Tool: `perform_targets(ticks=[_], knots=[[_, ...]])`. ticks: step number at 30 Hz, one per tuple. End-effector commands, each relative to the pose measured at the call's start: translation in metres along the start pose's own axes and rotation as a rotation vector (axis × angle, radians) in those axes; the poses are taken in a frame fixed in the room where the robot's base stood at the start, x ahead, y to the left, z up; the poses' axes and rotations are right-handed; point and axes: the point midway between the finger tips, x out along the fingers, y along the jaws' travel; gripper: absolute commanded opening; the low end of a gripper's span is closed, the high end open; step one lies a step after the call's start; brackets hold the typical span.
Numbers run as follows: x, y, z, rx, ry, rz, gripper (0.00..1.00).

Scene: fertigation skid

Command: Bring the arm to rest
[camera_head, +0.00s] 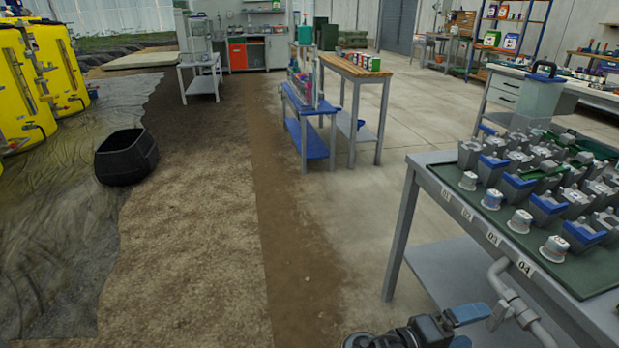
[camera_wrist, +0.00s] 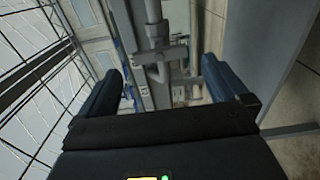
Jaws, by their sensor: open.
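My gripper (camera_head: 478,328) shows at the bottom edge of the head view, low in front of the grey bench. Its dark body carries two blue fingers that point right, towards a grey pipe (camera_head: 515,303). In the wrist view my gripper (camera_wrist: 162,70) has its two fingers wide apart, with nothing held between them. A grey pipe with a branch (camera_wrist: 152,35) shows beyond and between the fingers. I cannot tell how far the fingers are from it. Most of my arm is out of view.
A grey bench (camera_head: 395,245) with a green top, labelled edge and several blue and grey parts stands close on the right. A black tub (camera_head: 127,157) is on the ground at left, near yellow tanks (camera_head: 60,65). A blue trolley (camera_head: 310,140) stands farther back. The brown path is clear.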

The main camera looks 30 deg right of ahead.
Motion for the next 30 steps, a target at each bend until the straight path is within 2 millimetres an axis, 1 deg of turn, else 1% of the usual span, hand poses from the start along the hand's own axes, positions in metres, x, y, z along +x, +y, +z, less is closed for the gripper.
perform_targets(ticks=[5, 8, 11, 12, 15, 19, 22, 25, 26, 29, 30], knots=[[0.003, -0.007, 0.006, -0.018, 0.043, -0.034, 1.0], [0.007, -0.022, 0.017, -0.051, 0.134, -0.112, 1.0], [0.006, -0.043, 0.034, -0.083, 0.267, -0.23, 1.0], [0.004, -0.051, 0.041, -0.091, 0.323, -0.284, 1.0], [-0.006, -0.066, 0.062, -0.099, 0.458, -0.42, 1.0], [-0.028, -0.074, 0.091, -0.079, 0.623, -0.599, 1.0], [-0.049, -0.07, 0.116, -0.041, 0.739, -0.737, 1.0], [-0.072, -0.055, 0.14, 0.019, 0.846, -0.871, 1.0], [-0.08, -0.049, 0.147, 0.041, 0.877, -0.911, 1.0], [-0.103, -0.02, 0.171, 0.13, 0.969, -1.039, 1.0], [-0.111, -0.006, 0.18, 0.172, 1.002, -1.087, 1.0]])
